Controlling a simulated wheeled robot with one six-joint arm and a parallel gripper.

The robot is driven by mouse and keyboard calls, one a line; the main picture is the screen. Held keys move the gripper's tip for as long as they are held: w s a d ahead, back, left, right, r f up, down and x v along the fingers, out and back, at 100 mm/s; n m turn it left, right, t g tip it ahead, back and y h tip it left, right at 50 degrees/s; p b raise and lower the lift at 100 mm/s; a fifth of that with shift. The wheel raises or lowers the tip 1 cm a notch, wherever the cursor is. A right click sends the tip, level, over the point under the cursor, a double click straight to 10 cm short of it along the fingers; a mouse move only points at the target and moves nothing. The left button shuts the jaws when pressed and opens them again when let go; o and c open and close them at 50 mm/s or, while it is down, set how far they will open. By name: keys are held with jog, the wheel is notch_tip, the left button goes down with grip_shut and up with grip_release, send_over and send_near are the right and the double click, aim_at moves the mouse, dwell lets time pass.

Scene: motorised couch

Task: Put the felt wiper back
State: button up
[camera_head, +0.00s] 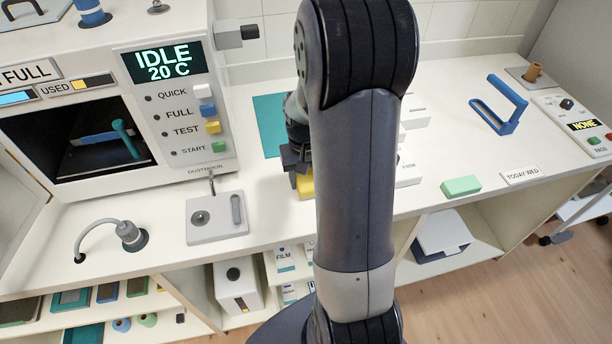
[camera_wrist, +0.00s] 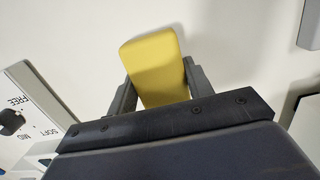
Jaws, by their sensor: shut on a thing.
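A yellow pad (camera_wrist: 155,62), which looks like the felt wiper, is between the two fingers of my gripper (camera_wrist: 157,80) in the wrist view. The fingers are shut on its two sides, and its far end sticks out past them. In the head view the yellow pad (camera_head: 305,186) shows below my gripper (camera_head: 293,165), low over the white worktop (camera_head: 280,222). My arm hides its right part. I cannot tell whether it touches the worktop.
A white machine (camera_head: 180,130) with an open chamber stands left, with a grey plate (camera_head: 217,217) before it. A teal mat (camera_head: 268,122) lies behind my gripper. A green block (camera_head: 461,187), a blue frame (camera_head: 497,105) and a control panel (camera_head: 578,122) are right.

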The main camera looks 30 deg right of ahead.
jog(key=o, duration=0.9)
jog(key=r, duration=1.2)
jog(key=shift+w+r, duration=0.1)
jog(key=shift+w, duration=0.3)
